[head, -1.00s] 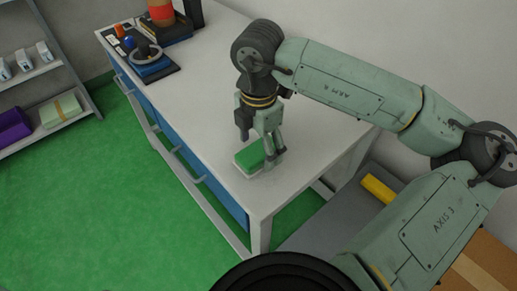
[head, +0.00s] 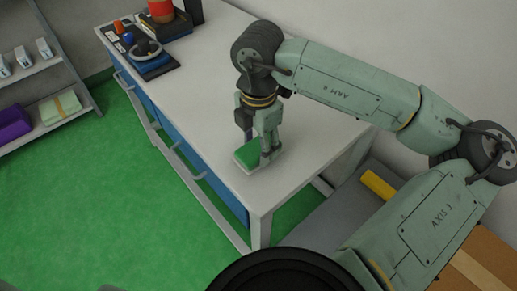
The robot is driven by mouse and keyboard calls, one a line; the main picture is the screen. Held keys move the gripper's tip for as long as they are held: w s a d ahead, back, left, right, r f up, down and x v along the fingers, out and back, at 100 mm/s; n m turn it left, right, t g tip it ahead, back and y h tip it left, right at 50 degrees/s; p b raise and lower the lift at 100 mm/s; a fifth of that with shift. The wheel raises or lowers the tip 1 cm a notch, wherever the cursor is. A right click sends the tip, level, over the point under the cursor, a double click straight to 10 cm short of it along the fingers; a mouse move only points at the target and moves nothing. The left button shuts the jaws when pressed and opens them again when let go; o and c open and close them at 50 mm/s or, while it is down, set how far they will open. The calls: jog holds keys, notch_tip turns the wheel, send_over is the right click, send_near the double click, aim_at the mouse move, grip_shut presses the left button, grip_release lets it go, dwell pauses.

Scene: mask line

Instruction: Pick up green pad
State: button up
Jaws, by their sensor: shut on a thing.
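The green pad (head: 247,157) has a green top and a pale lower layer. It is at the near end of the white-topped workbench (head: 200,95). My gripper (head: 268,155) points down at the pad's right side, with its fingers at the pad's edge. The gripper is shut on the pad. The fingers hide part of the pad's right end. I cannot tell whether the pad rests on the bench or is just clear of it.
Devices with a ring-topped unit (head: 147,52) and a red cylinder (head: 161,10) stand at the bench's far end. A shelf (head: 45,120) with a purple item (head: 12,122) is at the left. A yellow object (head: 378,187) lies right of the bench. The bench middle is clear.

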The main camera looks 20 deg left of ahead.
aim_at(259, 149)
jog(key=shift+c, duration=0.6)
jog(key=shift+r, duration=0.15)
jog(key=shift+r+b, duration=0.45)
jog(key=shift+r, duration=0.2)
jog(key=shift+s+d+r+b, duration=0.15)
jog(key=shift+r+b, duration=0.15)
jog(key=shift+r, duration=0.15)
jog(key=shift+s+d+r+b, duration=0.15)
jog(key=shift+r+b, duration=0.1)
jog(key=shift+r, duration=0.2)
jog(key=s+d+b, duration=0.1)
jog(key=s+d, duration=0.1)
jog(key=s, duration=0.5)
jog(key=s+d+r+b, duration=0.1)
jog(key=s+d+b, duration=0.1)
jog(key=s, duration=0.5)
jog(key=shift+d+r, duration=0.3)
jog(key=shift+d, duration=0.45)
jog(key=shift+s, duration=0.1)
jog(key=o, duration=0.5)
jog(key=c, duration=0.4)
